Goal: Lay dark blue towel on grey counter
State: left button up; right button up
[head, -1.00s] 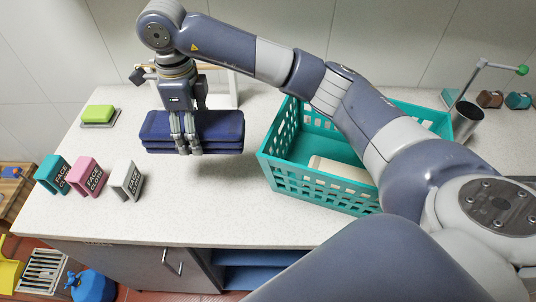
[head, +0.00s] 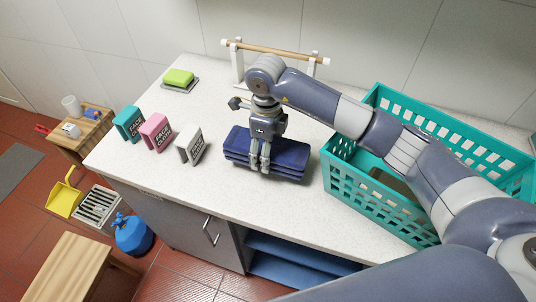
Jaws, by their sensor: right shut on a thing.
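The dark blue towel (head: 290,160) is a folded stack. It lies flat at the level of the grey speckled counter (head: 240,97), left of the teal basket, and seems to rest on it. My right gripper (head: 260,168) points down at the towel with its fingers shut on the near edge. The gripper hides part of the towel's middle. My left gripper is not in view.
A teal basket (head: 375,207) stands close to the towel's right. Teal (head: 129,123), pink (head: 156,132) and white (head: 190,146) face cloth boxes stand to its left. A green sponge (head: 178,77) and a wooden rail (head: 275,49) are behind. Bare counter lies in front.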

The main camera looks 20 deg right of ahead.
notch_tip(320, 180, down, 3)
jog(key=shift+f+p, duration=0.1)
jog(key=shift+p, duration=0.4)
jog(key=shift+f, duration=0.1)
jog(key=shift+f+b, duration=0.15)
jog(key=shift+b, duration=0.15)
jog(key=o, duration=1.3)
